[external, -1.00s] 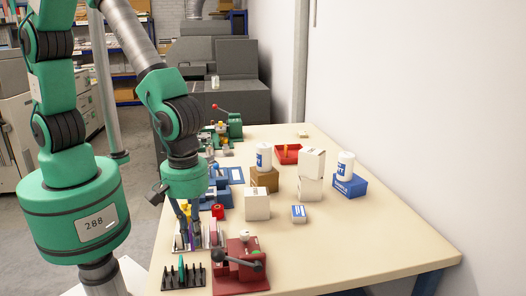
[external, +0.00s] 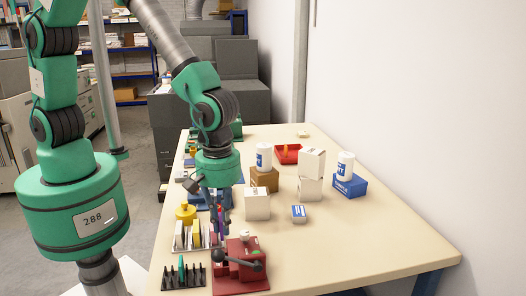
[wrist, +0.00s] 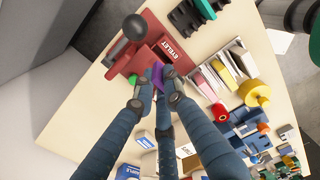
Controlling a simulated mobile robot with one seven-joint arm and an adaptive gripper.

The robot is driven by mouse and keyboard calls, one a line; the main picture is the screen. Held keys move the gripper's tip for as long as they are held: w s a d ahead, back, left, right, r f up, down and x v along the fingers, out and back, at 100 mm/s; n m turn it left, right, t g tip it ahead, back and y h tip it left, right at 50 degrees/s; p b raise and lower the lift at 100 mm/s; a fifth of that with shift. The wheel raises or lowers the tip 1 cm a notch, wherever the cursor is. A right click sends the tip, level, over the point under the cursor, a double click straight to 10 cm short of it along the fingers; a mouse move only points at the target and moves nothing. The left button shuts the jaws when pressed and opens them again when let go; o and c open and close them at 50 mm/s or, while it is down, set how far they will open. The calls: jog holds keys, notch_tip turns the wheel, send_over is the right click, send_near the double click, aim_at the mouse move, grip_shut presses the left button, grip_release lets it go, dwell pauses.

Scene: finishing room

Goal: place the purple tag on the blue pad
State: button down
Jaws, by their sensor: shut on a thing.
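My gripper (external: 220,228) has blue fingers pointing down, between the card rack and the red press in the external view. In the wrist view the fingertips (wrist: 156,88) are closed around the purple tag (wrist: 157,73). The tag sticks out past the fingertips, with the red press behind it. In the external view the fingers mostly cover the tag. Blue equipment (wrist: 243,125) lies right of the fingers in the wrist view; I cannot make out a separate blue pad there. In the external view my gripper hides part of the blue area behind it.
The red eyelet press (external: 240,277) with a black-knobbed lever stands close by. The card rack (external: 184,247), black pegged rack (external: 185,280) and yellow round thing (external: 186,213) are to the left. White boxes (external: 257,205) and bottles stand to the right. The table's front right is clear.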

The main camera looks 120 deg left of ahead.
jog(key=w+a+r+p, duration=0.1)
jog(key=w+a+p, duration=0.1)
jog(key=a, duration=1.4)
jog(key=w+a+p, duration=0.3)
jog(key=a+p, duration=0.1)
jog(key=a, duration=1.3)
jog(key=shift+a+r+p, duration=0.15)
jog(key=shift+r+p, duration=0.25)
send_over(300, 212)
jog(key=shift+a+f, duration=0.1)
jog(key=shift+f, duration=3.05)
jog(key=shift+f, duration=1.85)
jog(key=shift+f, duration=0.15)
